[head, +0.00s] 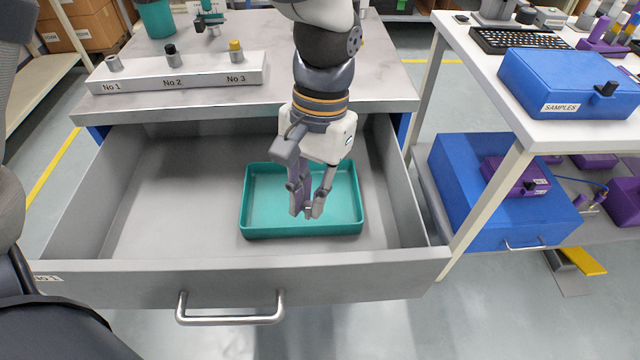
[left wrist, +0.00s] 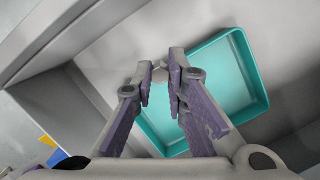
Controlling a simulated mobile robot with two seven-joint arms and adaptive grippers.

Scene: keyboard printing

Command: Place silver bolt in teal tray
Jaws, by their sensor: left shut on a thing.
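My left gripper (head: 308,208) points down over the teal tray (head: 255,232), which lies in the open drawer. Its fingers are shut on a small grey piece, mostly hidden, that looks like the silver bolt (left wrist: 160,69). In the left wrist view the fingertips (left wrist: 161,75) close around it, with the teal tray (left wrist: 262,85) behind and to the right. The tray looks empty where it is visible. I cannot tell whether the bolt touches the tray floor. My right gripper is not in view.
The drawer (head: 165,190) is pulled out, with free floor left of the tray. A rack (head: 205,78) marked No 1, No 2 and No 3 stands on the bench; a black-topped and a gold-topped piece stand at No 2 and No 3. A side table with a blue box (head: 570,75) is at right.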

